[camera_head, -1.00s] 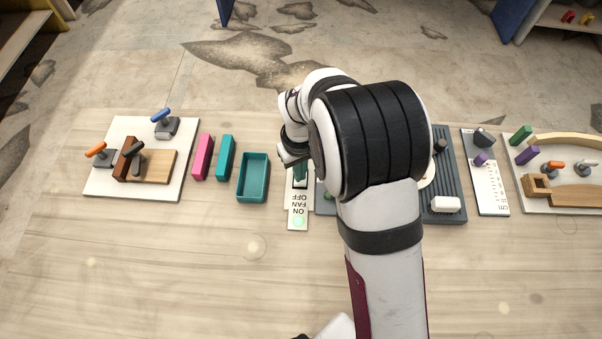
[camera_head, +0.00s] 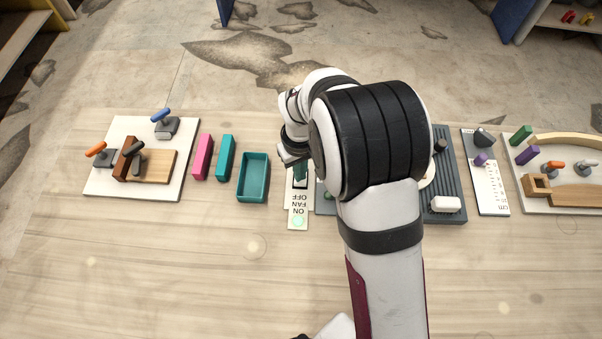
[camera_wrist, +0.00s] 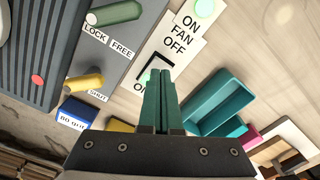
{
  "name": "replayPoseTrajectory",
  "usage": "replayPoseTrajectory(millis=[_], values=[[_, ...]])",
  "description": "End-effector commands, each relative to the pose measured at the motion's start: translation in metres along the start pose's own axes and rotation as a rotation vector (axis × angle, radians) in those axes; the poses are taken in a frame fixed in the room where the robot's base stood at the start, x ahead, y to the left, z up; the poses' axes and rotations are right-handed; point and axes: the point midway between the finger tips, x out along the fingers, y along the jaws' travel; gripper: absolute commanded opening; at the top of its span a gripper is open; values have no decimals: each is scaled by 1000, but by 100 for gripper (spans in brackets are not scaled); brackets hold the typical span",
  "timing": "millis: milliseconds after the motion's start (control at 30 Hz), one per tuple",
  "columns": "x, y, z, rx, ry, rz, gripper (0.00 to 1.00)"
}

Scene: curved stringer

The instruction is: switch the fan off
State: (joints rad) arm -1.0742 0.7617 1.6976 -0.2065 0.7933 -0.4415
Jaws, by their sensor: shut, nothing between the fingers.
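The fan switch panel (camera_head: 298,212) is a pale strip marked ON, FAN and OFF, with a pale green round light (camera_head: 298,221) at its near end. In the head view my gripper (camera_head: 299,172) is above the panel's far part, partly hidden by my arm.
A teal open tray (camera_head: 253,198) lies just left of the panel, with teal (camera_head: 226,158) and pink (camera_head: 202,157) blocks beyond. The near tabletop is clear.

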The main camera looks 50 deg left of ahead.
Motion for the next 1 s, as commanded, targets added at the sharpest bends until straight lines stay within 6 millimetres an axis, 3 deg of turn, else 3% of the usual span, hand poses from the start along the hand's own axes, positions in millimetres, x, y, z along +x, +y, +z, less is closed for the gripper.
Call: replayPoseTrajectory(millis=[1000], values=[[7, 0, 0, 0, 0, 0, 0]])
